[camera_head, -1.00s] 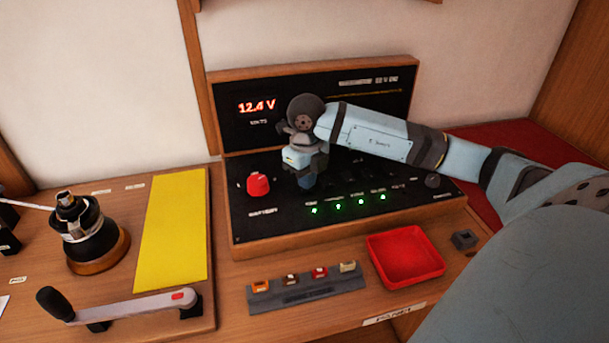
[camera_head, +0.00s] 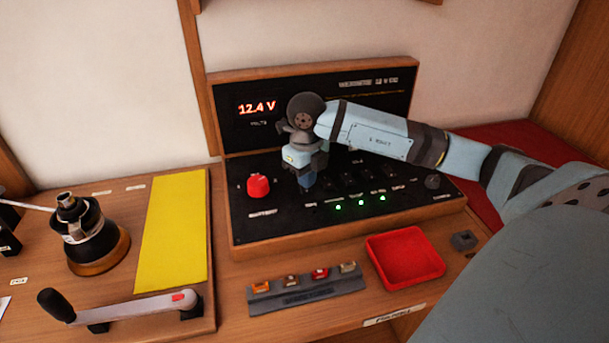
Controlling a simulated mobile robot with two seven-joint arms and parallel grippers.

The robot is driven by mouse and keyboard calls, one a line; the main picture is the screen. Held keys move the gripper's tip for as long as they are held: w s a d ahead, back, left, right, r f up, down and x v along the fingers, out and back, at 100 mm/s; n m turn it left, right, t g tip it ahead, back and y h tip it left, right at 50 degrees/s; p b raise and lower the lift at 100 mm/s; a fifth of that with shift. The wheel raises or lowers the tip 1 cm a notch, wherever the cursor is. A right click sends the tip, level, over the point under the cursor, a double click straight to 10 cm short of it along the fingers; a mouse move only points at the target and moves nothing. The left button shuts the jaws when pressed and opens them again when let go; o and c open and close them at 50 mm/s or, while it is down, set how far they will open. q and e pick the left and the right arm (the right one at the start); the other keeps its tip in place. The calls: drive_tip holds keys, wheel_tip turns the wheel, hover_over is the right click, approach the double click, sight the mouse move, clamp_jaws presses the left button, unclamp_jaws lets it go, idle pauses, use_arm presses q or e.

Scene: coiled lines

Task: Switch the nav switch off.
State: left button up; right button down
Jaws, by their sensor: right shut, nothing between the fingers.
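The black switch panel (camera_head: 278,218) has a row of small dark switches with green lights below. The lights under three switches to the right are lit, one of them here (camera_head: 338,207). The spot below my right gripper (camera_head: 305,187), at the left end of the row, shows no green light. My right gripper is shut and empty, pointing down at the panel there. It hides the switch at that spot, and I cannot tell whether it touches it. The labels are too blurred to read surely. My left gripper is not in view.
A red knob (camera_head: 258,186) sits left of my gripper on the panel. The upright display (camera_head: 257,107) reads 12.4 V. In front are a red tray (camera_head: 404,259) and a grey fuse strip (camera_head: 306,292). A winch (camera_head: 88,235) and crank handle (camera_head: 130,306) are at left.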

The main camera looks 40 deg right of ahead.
wheel_tip(320, 180, up, 3)
drive_tip(key=shift+f+p, duration=0.2)
drive_tip(key=shift+p, duration=0.45)
drive_tip(key=shift+r+p, duration=0.85)
drive_tip(key=shift+r, duration=0.6)
drive_tip(key=shift+s+f, duration=0.1)
